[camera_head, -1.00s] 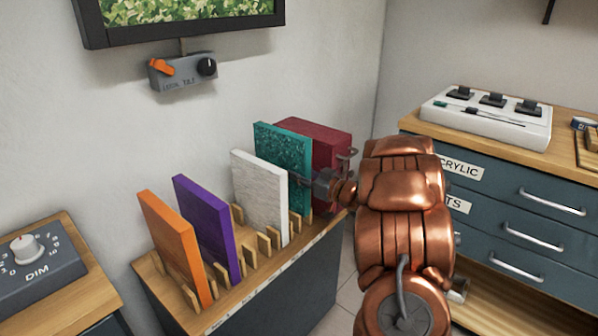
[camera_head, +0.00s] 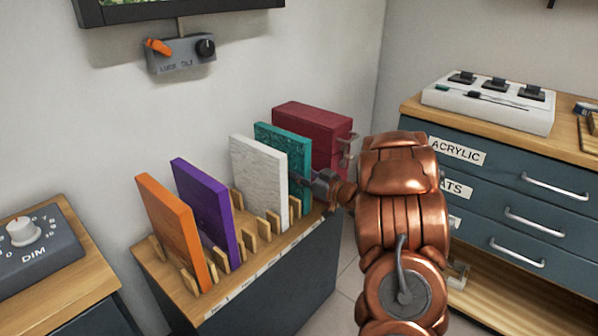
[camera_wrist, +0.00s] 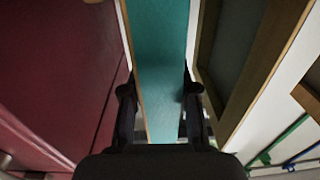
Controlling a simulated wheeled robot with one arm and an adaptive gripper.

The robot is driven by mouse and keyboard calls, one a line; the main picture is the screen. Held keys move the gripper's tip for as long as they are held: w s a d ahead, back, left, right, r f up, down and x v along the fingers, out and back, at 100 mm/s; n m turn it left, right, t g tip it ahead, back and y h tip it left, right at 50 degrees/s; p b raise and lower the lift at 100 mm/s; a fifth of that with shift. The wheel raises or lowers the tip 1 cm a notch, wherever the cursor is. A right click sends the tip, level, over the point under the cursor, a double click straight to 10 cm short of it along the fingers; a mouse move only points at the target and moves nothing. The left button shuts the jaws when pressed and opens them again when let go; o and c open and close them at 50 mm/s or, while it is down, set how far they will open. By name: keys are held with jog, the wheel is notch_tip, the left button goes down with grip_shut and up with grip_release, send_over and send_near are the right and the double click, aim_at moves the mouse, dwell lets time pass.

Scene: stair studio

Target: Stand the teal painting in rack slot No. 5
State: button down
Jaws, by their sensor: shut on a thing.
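The teal painting (camera_head: 297,145) stands upright at the right end of the rack (camera_head: 270,259), behind the white painting (camera_head: 258,175). My gripper (camera_head: 322,184) is shut on its near edge. In the wrist view, the teal painting (camera_wrist: 161,60) lies between the two fingers of my gripper (camera_wrist: 159,100). Its lower part is mostly hidden by the white painting and wooden pegs, so I cannot tell whether its bottom edge rests in a slot. The slot labels on the rack's front edge are too small to read.
Purple (camera_head: 206,205) and orange (camera_head: 176,230) paintings stand in the rack further left. A dark red box-like cabinet (camera_head: 315,122) is close behind the teal painting. A drawer unit (camera_head: 500,190) stands to the right, and a dimmer box (camera_head: 35,250) at left.

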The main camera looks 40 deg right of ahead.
jog(key=shift+f, duration=0.15)
jog(key=c, duration=0.8)
grip_release()
jog(key=v, duration=1.2)
